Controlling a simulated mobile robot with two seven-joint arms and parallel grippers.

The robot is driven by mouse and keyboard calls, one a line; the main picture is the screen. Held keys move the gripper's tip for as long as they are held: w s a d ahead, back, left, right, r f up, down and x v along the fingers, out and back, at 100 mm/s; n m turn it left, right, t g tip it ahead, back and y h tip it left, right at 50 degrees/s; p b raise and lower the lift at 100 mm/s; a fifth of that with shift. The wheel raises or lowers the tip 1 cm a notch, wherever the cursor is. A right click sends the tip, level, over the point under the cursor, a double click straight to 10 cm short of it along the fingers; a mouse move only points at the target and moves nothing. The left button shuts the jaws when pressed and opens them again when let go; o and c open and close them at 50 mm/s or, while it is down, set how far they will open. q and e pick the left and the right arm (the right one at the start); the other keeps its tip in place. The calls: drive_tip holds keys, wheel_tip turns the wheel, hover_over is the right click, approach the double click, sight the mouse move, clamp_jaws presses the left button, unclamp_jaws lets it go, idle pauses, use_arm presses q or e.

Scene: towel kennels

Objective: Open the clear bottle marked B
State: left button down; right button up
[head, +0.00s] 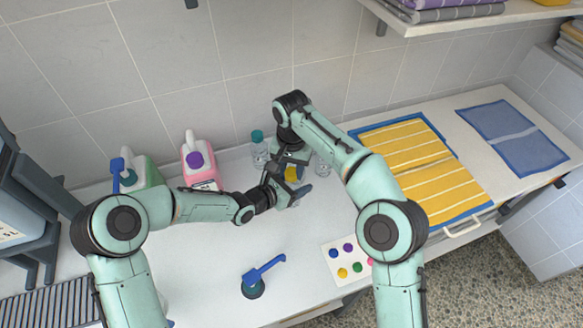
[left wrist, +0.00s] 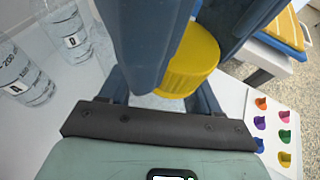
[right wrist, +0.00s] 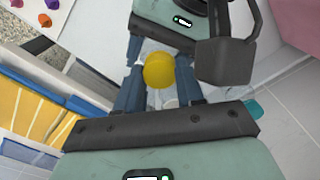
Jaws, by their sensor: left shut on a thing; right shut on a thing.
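A clear bottle (head: 295,203) with a yellow cap (head: 292,173) is between my two grippers in the head view, mostly hidden by them. The yellow cap fills the middle of the left wrist view (left wrist: 190,65) and shows from above in the right wrist view (right wrist: 158,70). My left gripper (head: 292,192) is shut on the bottle, low and from the left. My right gripper (head: 290,165) is shut at the yellow cap from behind. The held bottle's mark is hidden. I cannot tell whether the cap is loose.
A clear bottle with a teal cap (head: 258,148) and another clear bottle (head: 323,168) stand behind. Pink (head: 202,168) and green (head: 150,172) jugs stand left. A card with coloured dots (head: 345,262), a blue-handled item (head: 262,270) and a yellow striped towel (head: 410,150) lie around. The front counter is mostly clear.

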drive_tip(key=o, duration=1.2)
drive_tip(key=shift+c, duration=0.2)
drive_tip(key=shift+r, duration=2.25)
drive_tip(key=shift+c, duration=0.4)
drive_tip(key=shift+d+r+m, duration=0.1)
drive_tip(key=shift+d+m, duration=0.1)
drive_tip(key=shift+m, duration=0.7)
drive_tip(key=shift+r+m, duration=0.25)
drive_tip(key=shift+m, duration=0.35)
drive_tip(key=r+m, duration=0.2)
drive_tip(key=m, duration=0.1)
drive_tip(key=shift+a+r, duration=0.2)
drive_tip(key=shift+r, duration=0.15)
drive_tip(key=shift+m, duration=0.3)
drive_tip(key=shift+f, duration=3.95)
